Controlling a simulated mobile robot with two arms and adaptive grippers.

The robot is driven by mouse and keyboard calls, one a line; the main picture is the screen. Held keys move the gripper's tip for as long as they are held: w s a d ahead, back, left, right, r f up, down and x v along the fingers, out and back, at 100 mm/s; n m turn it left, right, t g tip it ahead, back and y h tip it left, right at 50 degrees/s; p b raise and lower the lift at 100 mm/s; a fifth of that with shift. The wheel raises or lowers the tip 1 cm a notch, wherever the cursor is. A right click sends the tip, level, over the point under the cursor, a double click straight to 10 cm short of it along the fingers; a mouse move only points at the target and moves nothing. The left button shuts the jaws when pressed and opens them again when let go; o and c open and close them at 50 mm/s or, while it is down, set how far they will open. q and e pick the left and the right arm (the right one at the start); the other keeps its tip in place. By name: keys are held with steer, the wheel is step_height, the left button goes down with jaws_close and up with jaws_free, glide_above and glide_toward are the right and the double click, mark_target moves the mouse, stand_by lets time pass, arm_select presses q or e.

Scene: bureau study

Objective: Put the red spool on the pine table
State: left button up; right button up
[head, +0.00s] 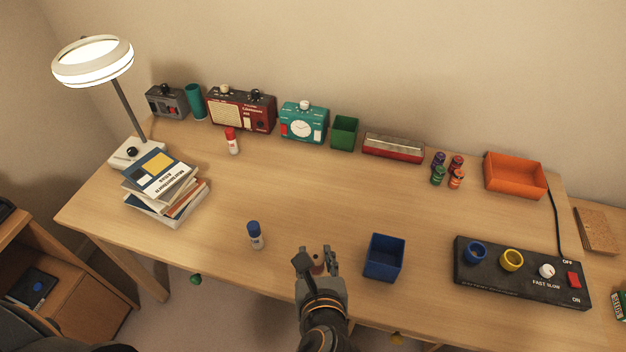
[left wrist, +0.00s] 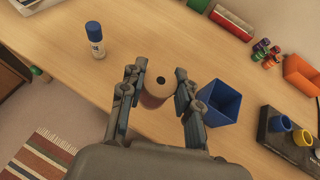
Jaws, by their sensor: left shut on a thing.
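My left gripper (head: 317,262) is shut on the red spool near the front edge of the light wooden table (head: 310,190). In the left wrist view the spool (left wrist: 156,85) stands between the two fingers, with a pale round top, a dark centre hole and a reddish side. In the head view it is mostly hidden by the fingers. I cannot tell whether its underside touches the table. My right gripper is not in view.
A blue open box (head: 384,258) stands just right of my left gripper, and a blue-capped white bottle (head: 255,236) to its left. A black control panel (head: 522,272) lies at the right. Books (head: 165,188) are stacked at the left. The table's middle is clear.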

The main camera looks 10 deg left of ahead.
arm_select(q)
steer(key=shift+m+h, duration=0.8)
steer(key=w+a+f, duration=0.1)
steer(key=w+f, duration=0.1)
steer(key=f, duration=0.1)
steer(key=w+a+f, duration=0.2)
steer(key=w+f, duration=0.1)
steer(key=w+a+f+p, duration=0.1)
steer(key=w+a+f, duration=0.1)
steer(key=w+f, duration=0.1)
steer(key=shift+f, duration=0.35)
steer(key=shift+w+a+f, duration=0.1)
steer(key=shift+f, duration=0.85)
steer(key=shift+w+a+f, duration=0.1)
steer(key=shift+f, duration=0.85)
steer(key=shift+f, duration=0.15)
steer(key=o, duration=0.9)
steer(key=shift+o, duration=0.2)
